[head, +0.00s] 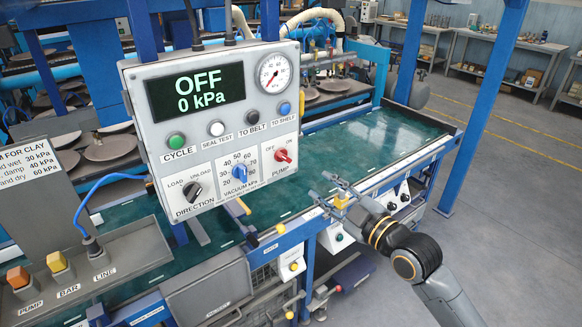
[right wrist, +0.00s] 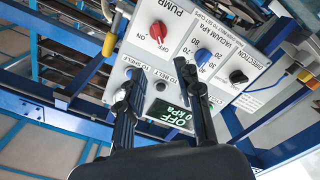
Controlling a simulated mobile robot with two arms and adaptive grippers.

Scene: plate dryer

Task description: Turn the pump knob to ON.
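The red pump knob (head: 283,156) is at the lower right of the grey control panel (head: 138,100), between the OFF and ON labels above PUMP. The panel display (head: 195,92) reads OFF and 0 kPa. My right gripper (head: 326,188) is open and empty, to the right of and below the knob, apart from the panel. In the right wrist view the panel is upside down; the red knob (right wrist: 158,31) is beyond the open fingers (right wrist: 163,75). My left gripper is not in view.
A blue vacuum knob (head: 239,171) and a black direction knob (head: 192,190) sit left of the pump knob. Push buttons line the row above, and a gauge (head: 273,73) is at the top right. A machine rail with small valves lies below the gripper.

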